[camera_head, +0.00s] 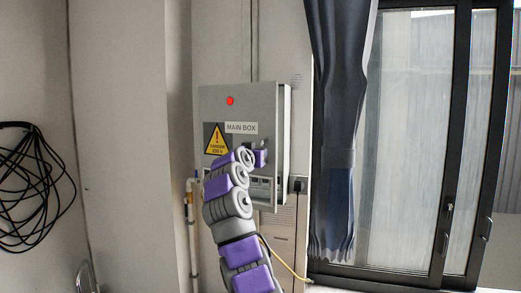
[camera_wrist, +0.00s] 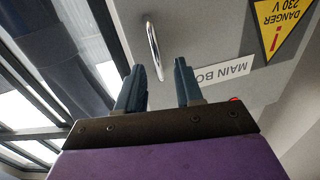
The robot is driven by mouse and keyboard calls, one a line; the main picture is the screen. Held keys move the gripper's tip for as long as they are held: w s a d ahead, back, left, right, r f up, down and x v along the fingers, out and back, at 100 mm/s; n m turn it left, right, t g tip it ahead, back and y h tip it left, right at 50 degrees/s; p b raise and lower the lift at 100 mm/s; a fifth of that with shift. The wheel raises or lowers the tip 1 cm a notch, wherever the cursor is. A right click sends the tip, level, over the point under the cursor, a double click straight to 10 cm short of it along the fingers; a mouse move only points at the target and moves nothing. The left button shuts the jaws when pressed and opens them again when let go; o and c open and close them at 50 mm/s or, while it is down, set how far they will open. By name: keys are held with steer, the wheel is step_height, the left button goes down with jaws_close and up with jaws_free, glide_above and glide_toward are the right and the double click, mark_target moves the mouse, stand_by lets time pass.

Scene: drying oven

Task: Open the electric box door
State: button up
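The grey electric box (camera_head: 285,130) hangs on the wall in the head view. Its front door (camera_head: 255,104) carries a red button, a yellow danger sign and a "MAIN BOX" label; the door looks closed, though a small gap cannot be ruled out. My gripper (camera_head: 262,157) is at the right part of the door, partly hidden by my arm. In the wrist view my gripper (camera_wrist: 160,82) is open, with two dark fingers apart. The metal door handle (camera_wrist: 153,48) appears just beyond and between the fingertips. I see no contact with it.
A dark curtain (camera_head: 338,120) and a glass sliding door (camera_head: 415,150) are to the right of the box. A bundle of black cable (camera_head: 35,185) hangs on the left wall. A pipe (camera_head: 193,225) and a yellow cable (camera_head: 285,263) run below the box.

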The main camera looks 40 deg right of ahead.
steer(key=p+x, duration=0.1)
steer(key=x, duration=0.2)
steer(key=shift+d+f, duration=0.1)
steer(key=shift+d, duration=0.35)
steer(key=shift+a, duration=0.1)
steer(key=shift+a, duration=0.15)
steer(key=c, duration=0.3)
jaws_close()
stand_by(0.7)
